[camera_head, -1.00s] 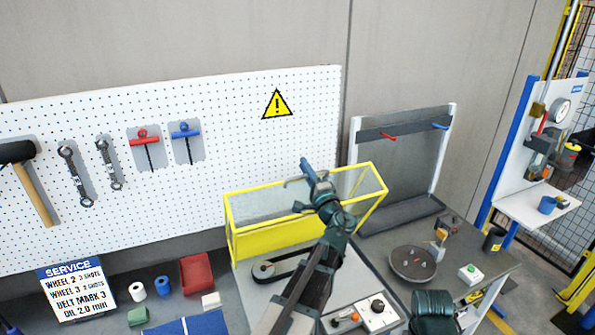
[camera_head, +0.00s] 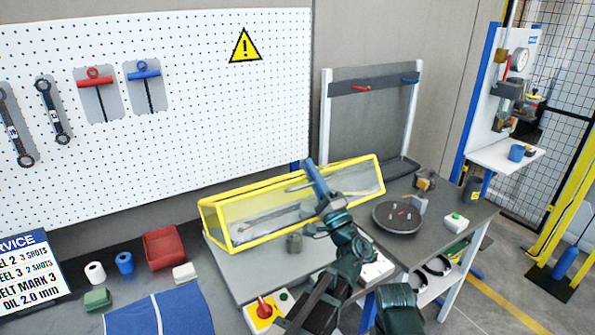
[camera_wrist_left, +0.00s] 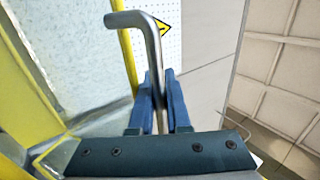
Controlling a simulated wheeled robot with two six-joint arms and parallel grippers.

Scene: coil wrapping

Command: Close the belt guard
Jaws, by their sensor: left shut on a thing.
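The belt guard (camera_head: 220,222) is a yellow frame with clear panels at the back of the grey bench. It lies low and tilted over the belt area, and the belt shows dimly through its panel. My left gripper (camera_head: 314,177) is at the guard's front, its blue fingers shut on the bent metal handle (camera_head: 297,188). In the left wrist view the handle (camera_wrist_left: 152,50) runs between the fingers (camera_wrist_left: 160,108), with the guard's yellow edge at the left. Whether the guard's lower edge touches the bench is hard to tell. My right gripper is not in view.
A control box with a red knob (camera_head: 264,307) stands in front, left of my forearm. A round dark turntable (camera_head: 398,217) with small parts is to the right. A red tray (camera_head: 166,247) and rolls lie left. A rack (camera_head: 372,110) stands behind.

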